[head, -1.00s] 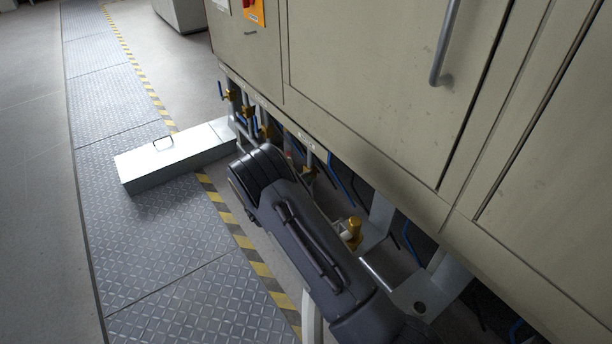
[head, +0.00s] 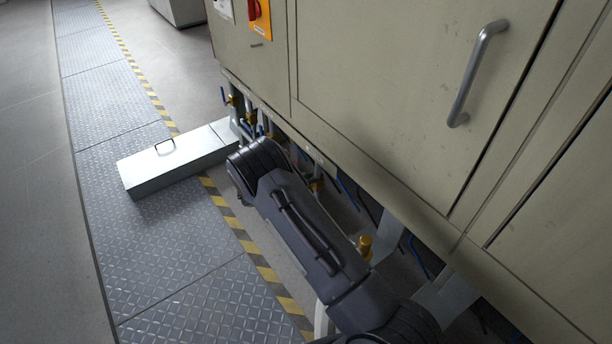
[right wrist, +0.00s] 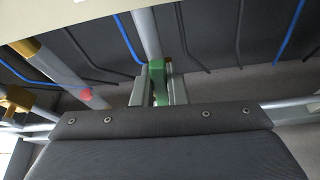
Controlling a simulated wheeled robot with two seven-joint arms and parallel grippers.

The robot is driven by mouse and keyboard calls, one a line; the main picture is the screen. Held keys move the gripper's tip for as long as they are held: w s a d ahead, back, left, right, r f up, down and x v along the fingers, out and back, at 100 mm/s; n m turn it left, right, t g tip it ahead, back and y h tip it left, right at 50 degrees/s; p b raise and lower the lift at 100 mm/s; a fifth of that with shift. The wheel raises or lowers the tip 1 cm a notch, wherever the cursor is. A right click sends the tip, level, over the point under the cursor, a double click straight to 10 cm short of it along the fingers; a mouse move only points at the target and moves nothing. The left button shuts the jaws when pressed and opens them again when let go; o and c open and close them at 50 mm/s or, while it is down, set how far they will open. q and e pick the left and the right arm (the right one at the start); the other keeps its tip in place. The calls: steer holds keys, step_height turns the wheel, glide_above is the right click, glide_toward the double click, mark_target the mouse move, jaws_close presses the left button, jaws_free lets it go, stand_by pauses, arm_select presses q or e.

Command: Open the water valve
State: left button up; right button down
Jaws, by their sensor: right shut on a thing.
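In the right wrist view a green valve part (right wrist: 157,72) sits on a grey vertical pipe (right wrist: 146,34) below the cabinet. My right gripper (right wrist: 158,92) is shut on this green part, with one finger on each side of it. In the head view my right arm reaches in from the lower right toward the pipes under the cabinet. Its thick dark links hide the green part there, and the gripper cannot be made out. My left gripper is not in view.
Several brass valves (head: 252,118) with blue handles line the cabinet's lower edge (head: 385,185). Another brass fitting (head: 364,246) stands near my arm. A metal box (head: 178,161) lies across the striped floor line. The plated walkway (head: 110,95) is otherwise clear. A cabinet handle (head: 474,75) sticks out.

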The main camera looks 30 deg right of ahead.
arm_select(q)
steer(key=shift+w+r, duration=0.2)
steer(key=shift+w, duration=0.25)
arm_select(e)
steer(key=shift+w+n+g, duration=0.3)
steer(key=shift+n, duration=0.1)
steer(key=c, duration=1.4)
jaws_free()
steer(key=shift+c, duration=0.2)
steer(key=shift+a, duration=0.1)
arm_select(q)
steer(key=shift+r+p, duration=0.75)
steer(key=shift+p, duration=0.15)
arm_select(e)
steer(key=v, duration=0.7)
steer(key=shift+a, duration=0.35)
steer(key=shift+r, duration=0.15)
